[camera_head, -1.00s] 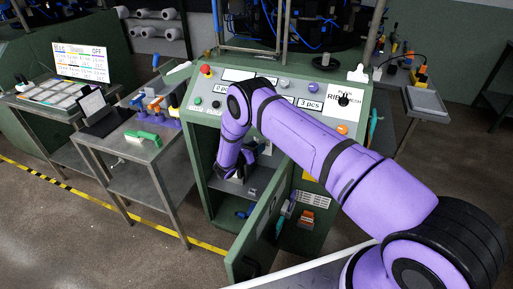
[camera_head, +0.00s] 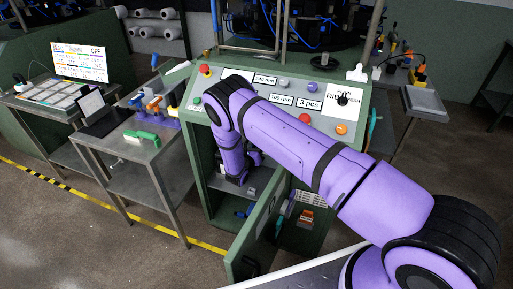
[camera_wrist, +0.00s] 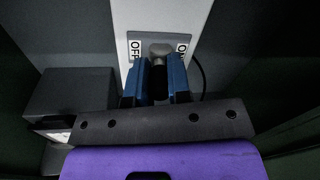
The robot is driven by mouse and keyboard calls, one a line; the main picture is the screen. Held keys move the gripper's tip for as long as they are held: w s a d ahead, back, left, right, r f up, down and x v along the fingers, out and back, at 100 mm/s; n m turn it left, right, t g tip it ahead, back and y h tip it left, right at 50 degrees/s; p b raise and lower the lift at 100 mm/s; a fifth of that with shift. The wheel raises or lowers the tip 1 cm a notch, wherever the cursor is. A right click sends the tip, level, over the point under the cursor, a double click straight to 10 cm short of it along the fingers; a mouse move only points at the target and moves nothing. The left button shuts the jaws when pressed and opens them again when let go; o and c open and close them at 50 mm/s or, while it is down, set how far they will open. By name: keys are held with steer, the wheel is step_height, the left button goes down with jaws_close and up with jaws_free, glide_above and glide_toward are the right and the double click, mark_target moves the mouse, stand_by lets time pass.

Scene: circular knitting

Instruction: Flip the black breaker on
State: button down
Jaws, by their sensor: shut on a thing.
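A grey, rounded breaker handle (camera_wrist: 160,49) stands between the labels. My gripper (camera_wrist: 158,66) has its two blue fingers on either side of the handle's dark lower part and is shut on it. Which side the handle leans to is hard to tell. In the head view my wrist reaches into the open green cabinet (camera_head: 199,170), and the fingertips are not clear there.
A dark box (camera_wrist: 75,90) stands left of the breaker panel, and a black cable runs on the right. The cabinet's green door (camera_head: 255,240) is swung open beside my arm. A grey side table (camera_head: 120,150) stands left of the cabinet.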

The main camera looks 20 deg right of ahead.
steer(key=n+t+y, duration=0.1)
steer(key=y, duration=0.1)
steer(key=d+n+t+y, duration=0.1)
steer(key=n+y, duration=0.1)
steer(key=n+t+y, duration=0.2)
steer(key=shift+s+d, duration=0.15)
steer(key=shift+s, duration=0.2)
steer(key=shift+y, duration=0.7)
steer(key=c, duration=1.1)
jaws_free()
steer(key=shift+o, duration=0.2)
steer(key=shift+h, duration=0.3)
